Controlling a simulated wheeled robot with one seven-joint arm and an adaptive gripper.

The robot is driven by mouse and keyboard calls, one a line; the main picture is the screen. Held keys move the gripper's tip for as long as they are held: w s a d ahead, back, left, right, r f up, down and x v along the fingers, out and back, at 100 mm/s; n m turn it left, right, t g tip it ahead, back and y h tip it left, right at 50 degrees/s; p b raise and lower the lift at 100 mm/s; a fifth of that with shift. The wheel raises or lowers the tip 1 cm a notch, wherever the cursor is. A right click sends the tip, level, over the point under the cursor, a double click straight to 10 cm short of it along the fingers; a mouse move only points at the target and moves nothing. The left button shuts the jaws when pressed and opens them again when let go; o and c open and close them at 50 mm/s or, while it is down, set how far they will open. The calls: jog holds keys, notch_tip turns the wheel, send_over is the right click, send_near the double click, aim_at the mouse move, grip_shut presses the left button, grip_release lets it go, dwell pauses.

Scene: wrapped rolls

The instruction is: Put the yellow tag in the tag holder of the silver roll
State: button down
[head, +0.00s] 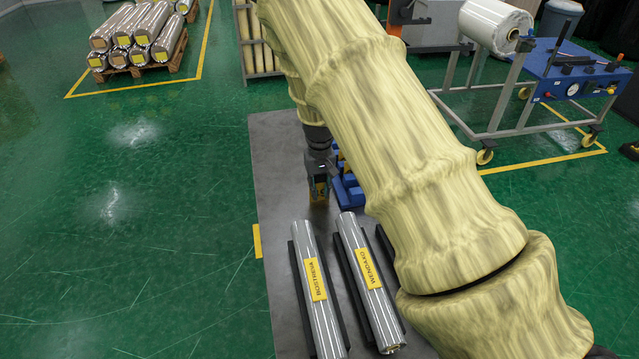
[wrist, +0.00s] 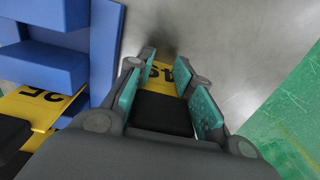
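My gripper (head: 318,195) hangs upright over the grey table, beside the blue rack (head: 348,192). In the wrist view its teal-padded fingers (wrist: 167,92) close on the black block of a yellow tag (wrist: 162,73), whose dark print is partly hidden. Two silver rolls lie side by side nearer me: the left roll (head: 305,240) has a yellow label reading about BOSTREMA, and the right roll (head: 350,228) one reading about WENDAKO. I cannot make out a tag holder on either. Another yellow tag (wrist: 38,106) with a black block sits at the blue rack in the wrist view.
The rolls lie between dark rails (head: 300,300) on the grey table (head: 280,160). My arm hides the table's right side. A pallet (head: 150,70) of silver rolls stands far left, and a blue-topped cart (head: 575,75) far right. Green floor left of the table is free.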

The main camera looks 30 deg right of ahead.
dwell(0.7)
jog(key=shift+r+b, duration=1.45)
jog(key=shift+r, duration=3.65)
